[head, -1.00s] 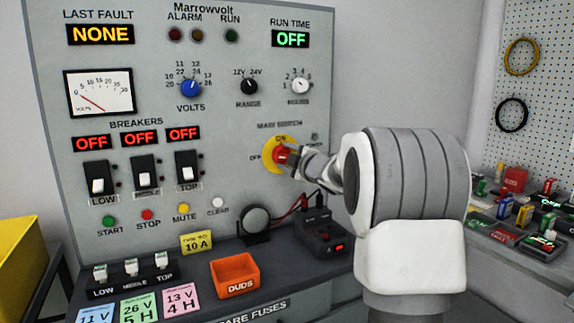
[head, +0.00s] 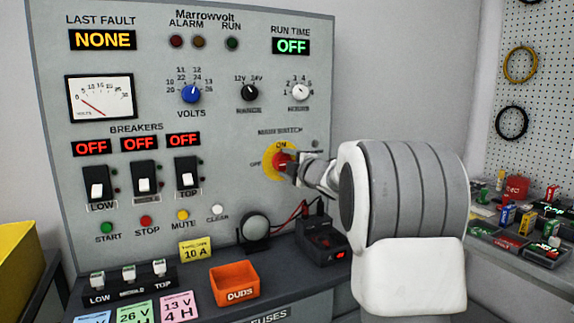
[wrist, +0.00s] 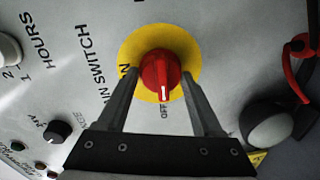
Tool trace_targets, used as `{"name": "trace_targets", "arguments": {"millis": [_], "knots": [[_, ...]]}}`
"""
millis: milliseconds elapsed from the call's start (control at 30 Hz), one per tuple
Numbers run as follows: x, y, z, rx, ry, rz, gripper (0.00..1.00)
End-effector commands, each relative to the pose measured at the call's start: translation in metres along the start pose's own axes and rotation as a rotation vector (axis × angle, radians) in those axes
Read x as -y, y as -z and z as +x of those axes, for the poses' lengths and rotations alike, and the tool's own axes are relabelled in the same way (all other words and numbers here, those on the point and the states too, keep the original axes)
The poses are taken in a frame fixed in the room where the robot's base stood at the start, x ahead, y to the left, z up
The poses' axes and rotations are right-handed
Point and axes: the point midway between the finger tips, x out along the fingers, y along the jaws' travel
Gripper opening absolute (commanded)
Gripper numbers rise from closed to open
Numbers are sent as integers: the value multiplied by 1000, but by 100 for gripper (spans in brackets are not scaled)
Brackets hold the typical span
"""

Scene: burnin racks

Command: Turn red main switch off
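The red main switch (head: 280,161) is a round knob on a yellow disc, on the right part of the grey panel. In the wrist view the red knob (wrist: 160,72) is in full sight, and its white mark points at the word OFF. My gripper (head: 292,167) is in front of the switch and hides part of it in the head view. How deep the fingertips reach is hard to tell.
The HOURS knob (head: 299,92) is above the switch. A round black-rimmed part (head: 255,229) and a dark box with red leads (head: 322,238) stand below. An orange DUDS bin (head: 234,282) is on the ledge. The breakers (head: 145,177) are to the left.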

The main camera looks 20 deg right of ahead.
Motion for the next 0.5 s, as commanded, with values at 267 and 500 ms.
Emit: {"name": "trace_targets", "arguments": {"millis": [267,500], "knots": [[0,0,0,0,0,2,92],[0,0,-5,1,1,3,92]]}}
